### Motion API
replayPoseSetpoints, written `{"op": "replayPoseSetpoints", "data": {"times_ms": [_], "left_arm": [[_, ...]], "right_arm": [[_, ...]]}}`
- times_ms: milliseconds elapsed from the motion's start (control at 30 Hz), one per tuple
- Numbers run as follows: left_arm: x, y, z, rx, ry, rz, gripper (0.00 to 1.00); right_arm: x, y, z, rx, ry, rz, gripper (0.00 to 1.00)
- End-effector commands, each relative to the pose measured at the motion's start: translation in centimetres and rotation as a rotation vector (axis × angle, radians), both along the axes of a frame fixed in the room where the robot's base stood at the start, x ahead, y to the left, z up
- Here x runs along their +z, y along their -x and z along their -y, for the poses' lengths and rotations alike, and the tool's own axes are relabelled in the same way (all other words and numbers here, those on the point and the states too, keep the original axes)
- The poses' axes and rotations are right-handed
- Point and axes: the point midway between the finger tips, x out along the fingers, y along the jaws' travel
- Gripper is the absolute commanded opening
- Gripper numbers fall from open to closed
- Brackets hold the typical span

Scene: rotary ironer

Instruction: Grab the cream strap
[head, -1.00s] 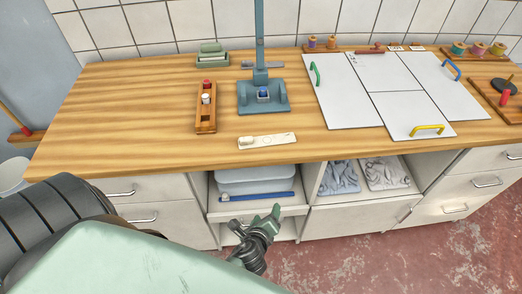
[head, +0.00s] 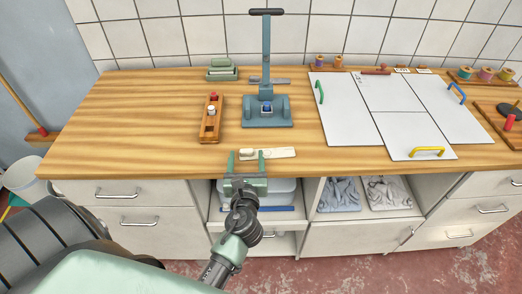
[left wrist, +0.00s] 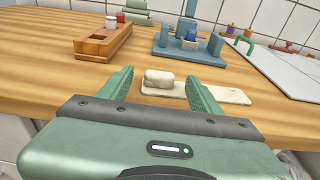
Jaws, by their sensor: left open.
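The cream strap (head: 279,153) lies flat on the wooden worktop near its front edge, with a thicker rolled part at its left end. In the left wrist view the strap (left wrist: 232,95) stretches to the right, and its rolled end (left wrist: 159,79) lies ahead, between the fingers as seen from there. My left gripper (head: 246,158) is open and empty at the counter's front edge, its two fingers pointing at the strap's left end. Whether the fingers touch the strap cannot be told. The left gripper (left wrist: 160,90) fills the lower wrist view. My right gripper is not in view.
Behind the strap stand a blue-grey press (head: 267,112) with a tall handle and a wooden holder (head: 211,120) with red and white pegs. White panels (head: 375,111) with coloured handles lie to the right. Open shelves (head: 345,196) are below. The worktop's left part is clear.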

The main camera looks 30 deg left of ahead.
Motion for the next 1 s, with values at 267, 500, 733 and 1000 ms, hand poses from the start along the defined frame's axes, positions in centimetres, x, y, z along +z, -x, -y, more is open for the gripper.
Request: {"op": "replayPoseSetpoints", "data": {"times_ms": [267, 500, 733, 1000], "left_arm": [[-0.32, -1.26, -0.77, -0.001, 0.000, 0.000, 0.64], [-0.33, -1.24, -0.75, -0.001, 0.001, 0.000, 0.28], [-0.33, -1.22, -0.74, -0.001, 0.001, 0.000, 0.00], [0.51, -1.22, -0.76, 0.000, 0.001, 0.001, 0.00]], "right_arm": [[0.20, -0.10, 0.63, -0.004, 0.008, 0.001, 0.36], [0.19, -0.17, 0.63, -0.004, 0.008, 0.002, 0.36], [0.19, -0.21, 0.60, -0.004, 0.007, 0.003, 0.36], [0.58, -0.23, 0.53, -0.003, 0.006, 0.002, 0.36]]}}
